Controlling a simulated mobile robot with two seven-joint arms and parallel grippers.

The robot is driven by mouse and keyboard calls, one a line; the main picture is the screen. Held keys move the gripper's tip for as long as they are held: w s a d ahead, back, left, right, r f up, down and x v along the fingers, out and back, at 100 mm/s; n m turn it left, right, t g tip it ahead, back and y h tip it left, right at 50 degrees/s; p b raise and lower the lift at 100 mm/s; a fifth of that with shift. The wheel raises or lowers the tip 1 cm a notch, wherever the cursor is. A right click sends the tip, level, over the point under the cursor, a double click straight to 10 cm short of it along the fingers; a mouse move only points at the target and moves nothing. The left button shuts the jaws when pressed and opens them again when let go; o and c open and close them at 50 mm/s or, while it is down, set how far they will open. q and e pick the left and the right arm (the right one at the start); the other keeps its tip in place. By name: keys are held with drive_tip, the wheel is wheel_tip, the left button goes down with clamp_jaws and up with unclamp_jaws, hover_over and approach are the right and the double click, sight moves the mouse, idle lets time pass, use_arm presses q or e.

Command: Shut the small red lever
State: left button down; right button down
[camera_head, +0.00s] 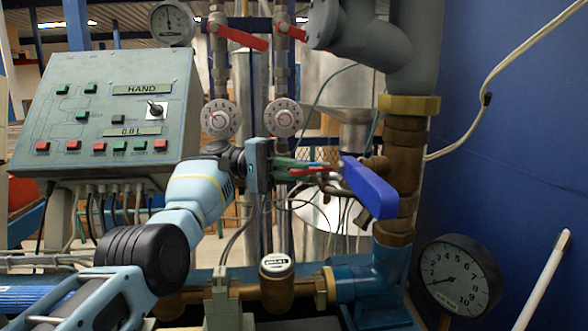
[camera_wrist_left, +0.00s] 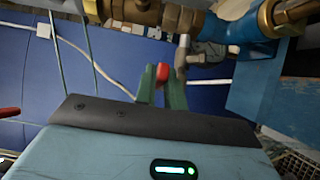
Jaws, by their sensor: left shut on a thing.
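The small red lever (camera_head: 312,171) is a short red handle beside the brass pipework, left of the large blue lever. My left gripper (camera_head: 318,170) reaches it from the left with its green fingers shut on it; the fingers hide part of the handle. In the left wrist view the red end of the lever (camera_wrist_left: 163,72) shows between the two green fingers (camera_wrist_left: 162,88). A small grey metal fitting (camera_wrist_left: 183,55) stands just right of them. My right gripper is in neither view.
The blue lever (camera_head: 368,187) slants close by the fingertips, on the thick brass and blue pipe at right. Two larger red levers (camera_head: 237,36) (camera_head: 290,31) sit higher up above round dials. A control box (camera_head: 110,115) stands left and a black gauge (camera_head: 458,276) lower right.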

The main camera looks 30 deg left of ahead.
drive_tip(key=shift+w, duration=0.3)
use_arm(q)
drive_tip(key=c, duration=1.5)
unclamp_jaws()
drive_tip(key=shift+w, duration=0.1)
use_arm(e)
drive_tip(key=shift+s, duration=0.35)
use_arm(q)
drive_tip(key=shift+a, duration=0.1)
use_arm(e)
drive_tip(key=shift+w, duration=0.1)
